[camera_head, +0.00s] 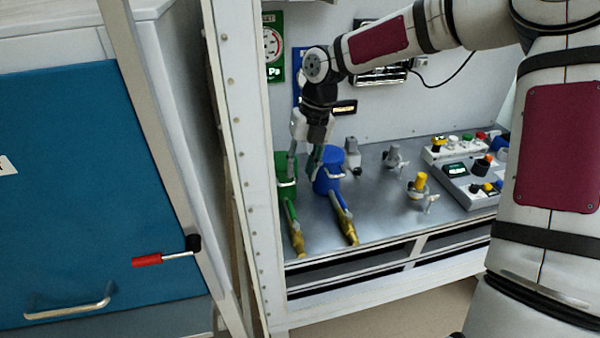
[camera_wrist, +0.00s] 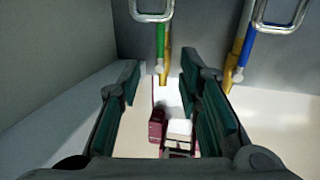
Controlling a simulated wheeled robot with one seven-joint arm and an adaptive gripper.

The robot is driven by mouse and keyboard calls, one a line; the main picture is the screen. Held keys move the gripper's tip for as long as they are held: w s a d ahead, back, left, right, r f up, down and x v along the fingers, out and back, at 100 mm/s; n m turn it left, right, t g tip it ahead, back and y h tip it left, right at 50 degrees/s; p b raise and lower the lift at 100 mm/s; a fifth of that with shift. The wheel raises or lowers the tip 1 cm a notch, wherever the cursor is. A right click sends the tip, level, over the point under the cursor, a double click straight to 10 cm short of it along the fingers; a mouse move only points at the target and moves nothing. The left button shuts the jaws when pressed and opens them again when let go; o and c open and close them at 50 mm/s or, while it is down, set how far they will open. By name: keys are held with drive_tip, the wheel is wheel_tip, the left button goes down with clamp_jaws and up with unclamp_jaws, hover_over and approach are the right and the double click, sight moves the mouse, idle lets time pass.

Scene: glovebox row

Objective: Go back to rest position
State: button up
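My gripper (camera_head: 304,168) hangs from my bent arm inside the glovebox, pointing down near the green and blue cylinders at the left side. In the wrist view my gripper (camera_wrist: 160,70) has its two fingers spread apart, with nothing held between them. The green cylinder (camera_head: 285,168) has a metal loop and a green lever with a yellow end (camera_head: 297,242). The blue cylinder (camera_head: 328,172) also has a loop and a blue lever with a yellow end (camera_head: 347,228). Both levers show in the wrist view, green (camera_wrist: 160,42) and blue (camera_wrist: 246,48). Any contact with the cylinders is unclear.
A white frame post (camera_head: 245,170) stands left of the cylinders. Yellow (camera_head: 419,185) and grey (camera_head: 392,157) valves and a control box (camera_head: 470,180) are to the right on the grey worktop (camera_head: 375,215). A blue cabinet front with a red-handled lever (camera_head: 147,260) is at far left.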

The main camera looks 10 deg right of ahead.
idle(0.5)
drive_tip(key=s+d+r+n+t, duration=0.1)
drive_tip(key=s+r+n+t, duration=0.1)
drive_tip(key=s+r+n, duration=0.3)
drive_tip(key=s+d+r+n+t+h, duration=0.1)
drive_tip(key=s+r+n, duration=0.5)
drive_tip(key=s+n, duration=0.7)
drive_tip(key=s+d+r+n+t+h, duration=0.1)
drive_tip(key=s+r+n, duration=0.5)
drive_tip(key=n, duration=1.1)
drive_tip(key=s+d+t, duration=0.1)
drive_tip(key=s, duration=0.3)
drive_tip(key=shift+n+t, duration=0.3)
drive_tip(key=shift+n, duration=0.1)
